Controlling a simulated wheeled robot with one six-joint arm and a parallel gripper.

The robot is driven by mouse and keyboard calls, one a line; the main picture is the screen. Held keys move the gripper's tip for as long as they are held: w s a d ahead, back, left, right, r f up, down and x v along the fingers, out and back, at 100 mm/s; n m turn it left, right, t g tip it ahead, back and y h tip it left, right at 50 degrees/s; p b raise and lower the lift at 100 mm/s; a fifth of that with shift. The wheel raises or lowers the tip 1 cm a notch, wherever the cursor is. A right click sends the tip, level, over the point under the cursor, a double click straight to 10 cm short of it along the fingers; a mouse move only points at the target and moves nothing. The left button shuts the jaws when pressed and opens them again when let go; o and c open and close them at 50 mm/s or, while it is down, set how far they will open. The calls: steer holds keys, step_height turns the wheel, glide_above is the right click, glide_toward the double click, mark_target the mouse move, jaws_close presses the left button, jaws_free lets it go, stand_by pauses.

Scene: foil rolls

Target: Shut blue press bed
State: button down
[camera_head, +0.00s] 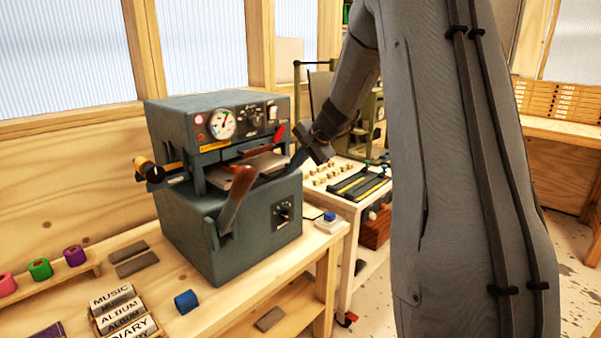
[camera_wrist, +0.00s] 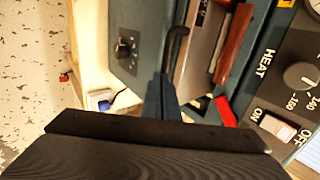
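The blue-grey press (camera_head: 245,210) stands on the wooden bench, with its bed (camera_head: 248,163) showing as a pale metal plate in the front opening. In the wrist view the bed (camera_wrist: 203,45) is a grey strip beside a brown bar. A black hooked rod (camera_wrist: 177,45) rises at the bed's edge. My gripper (camera_head: 297,160) is at the right side of the press, by the opening. In the wrist view my gripper (camera_wrist: 163,85) has its fingers close together, with the tips at the foot of the rod. Whether they hold the rod is unclear.
A brown-handled lever (camera_head: 237,200) sticks out at the press front, and a red lever (camera_head: 279,134) is above the opening. A blue button box (camera_head: 329,219) sits on the bench edge. Foil rolls (camera_head: 75,255) and a blue roll (camera_head: 187,301) lie left and in front.

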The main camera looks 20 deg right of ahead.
steer(key=shift+w+a, duration=0.2)
steer(key=shift+w, duration=0.35)
steer(key=shift+w+a, duration=0.2)
steer(key=shift+w, duration=0.35)
steer(key=shift+s, duration=0.1)
steer(key=s+f+b+v, duration=0.1)
steer(key=b+v, duration=0.1)
steer(key=v, duration=1.1)
steer(key=shift+s+d, duration=0.35)
steer(key=shift+d, duration=0.05)
